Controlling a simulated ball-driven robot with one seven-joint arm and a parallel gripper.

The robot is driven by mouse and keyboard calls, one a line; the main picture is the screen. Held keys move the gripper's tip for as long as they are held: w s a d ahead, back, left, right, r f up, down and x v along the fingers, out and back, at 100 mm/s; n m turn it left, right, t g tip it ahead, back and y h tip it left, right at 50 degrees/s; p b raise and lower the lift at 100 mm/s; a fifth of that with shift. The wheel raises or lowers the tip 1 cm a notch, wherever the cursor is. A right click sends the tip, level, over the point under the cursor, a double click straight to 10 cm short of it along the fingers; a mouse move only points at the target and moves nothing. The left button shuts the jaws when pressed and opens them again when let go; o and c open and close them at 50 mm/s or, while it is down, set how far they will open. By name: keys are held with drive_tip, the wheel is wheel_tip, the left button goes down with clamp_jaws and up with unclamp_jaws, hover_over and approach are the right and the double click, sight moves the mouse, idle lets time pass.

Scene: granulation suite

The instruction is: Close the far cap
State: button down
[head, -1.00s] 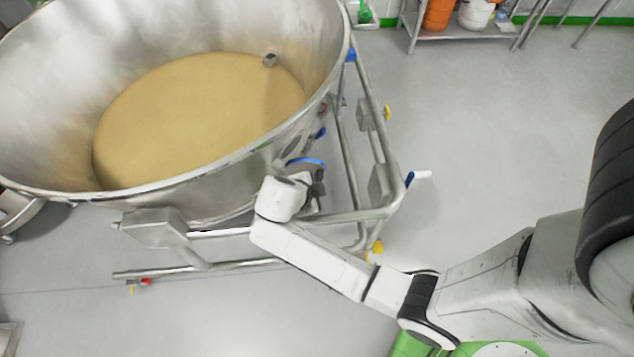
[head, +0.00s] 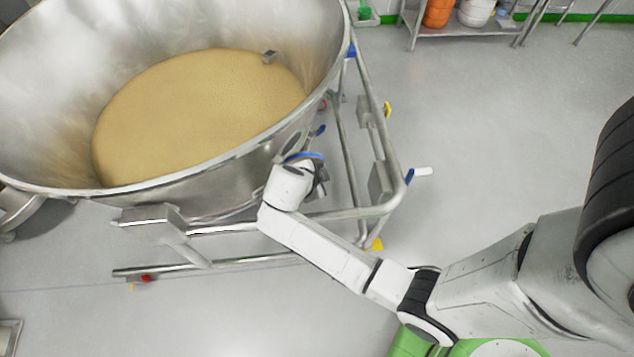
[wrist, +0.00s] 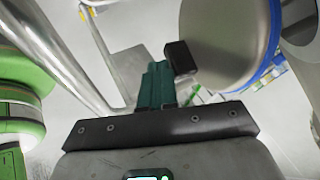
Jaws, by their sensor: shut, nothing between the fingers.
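A round grey metal cap (wrist: 222,40) with a blue seal round its edge (wrist: 272,45) fills the upper right of the wrist view. A black block (wrist: 181,58) sticks out from its left side. My gripper (wrist: 155,82) has teal fingers, shut and empty, just left of that block; I cannot tell whether they touch it. In the head view the cap's blue edge (head: 304,156) shows beside the big steel bowl (head: 215,179), just above my wrist. The cap stands away from a dark round port (head: 291,143) in the bowl's side. My fingertips are mostly hidden there.
The bowl holds tan powder and rests on a tubular steel frame (head: 347,160). Frame rails run beside and below my wrist; a thick tube (wrist: 72,60) passes left of my fingers. A blue-and-white handle (head: 418,173) sticks out right.

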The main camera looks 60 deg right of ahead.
sight(322, 162)
drive_tip(key=d+n+t+b, duration=0.1)
drive_tip(key=w+d+n+t+b, duration=0.1)
drive_tip(key=d+n, duration=0.1)
drive_tip(key=w+d+n+t+b, duration=0.1)
drive_tip(key=n, duration=0.1)
drive_tip(key=shift+d+r+t, duration=0.2)
drive_tip(key=shift+d+t, duration=0.1)
drive_tip(key=shift+d, duration=0.05)
drive_tip(key=d+n, duration=0.1)
drive_tip(key=w+n+t+b, duration=0.1)
drive_tip(key=shift+w+d+r+n+t, duration=0.3)
drive_tip(key=shift+d+r, duration=0.05)
drive_tip(key=shift+d, duration=0.05)
drive_tip(key=shift+w+d+r, duration=0.15)
drive_tip(key=shift+w+d, duration=0.2)
drive_tip(key=shift+w, duration=0.05)
